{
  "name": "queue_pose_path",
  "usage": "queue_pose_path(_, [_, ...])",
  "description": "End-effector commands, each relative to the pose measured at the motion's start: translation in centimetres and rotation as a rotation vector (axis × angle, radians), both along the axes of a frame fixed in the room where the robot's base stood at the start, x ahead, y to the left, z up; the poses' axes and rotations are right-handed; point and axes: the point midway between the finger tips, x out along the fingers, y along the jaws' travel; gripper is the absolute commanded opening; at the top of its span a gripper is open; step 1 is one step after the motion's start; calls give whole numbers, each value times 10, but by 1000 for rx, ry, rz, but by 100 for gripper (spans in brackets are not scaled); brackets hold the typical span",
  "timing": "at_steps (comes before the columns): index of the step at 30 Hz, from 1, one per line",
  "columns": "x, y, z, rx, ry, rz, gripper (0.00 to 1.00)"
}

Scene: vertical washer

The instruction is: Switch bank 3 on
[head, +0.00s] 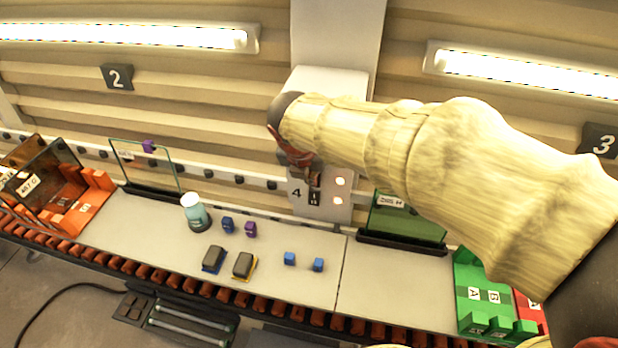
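A number plate reading 3 (601,142) is on the wall at the far right. No switch beside it shows; my arm covers much of that side. A pale box (331,87) is mounted on the wall column at the centre. My gripper (302,165), dark and red, is in front of this box, just above the panel's switch. Its fingers are small and partly hidden, so whether it touches the switch, or is open or shut, cannot be told.
Below is a long bench (300,225) with blue and purple blocks, a jar (195,212) and two dark-topped blocks. A green glass pane (405,217) stands right of the panel. Green lettered holders (485,295) are at right, orange ones (80,205) at left.

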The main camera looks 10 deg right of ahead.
Motion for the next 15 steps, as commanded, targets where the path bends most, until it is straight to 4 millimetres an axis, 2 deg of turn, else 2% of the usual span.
queue_pose_path(5, [0, 0, 0, -1, 1, 1, 0])
queue_pose_path(15, [-1, 0, 14, -1, 1, 1, 0])
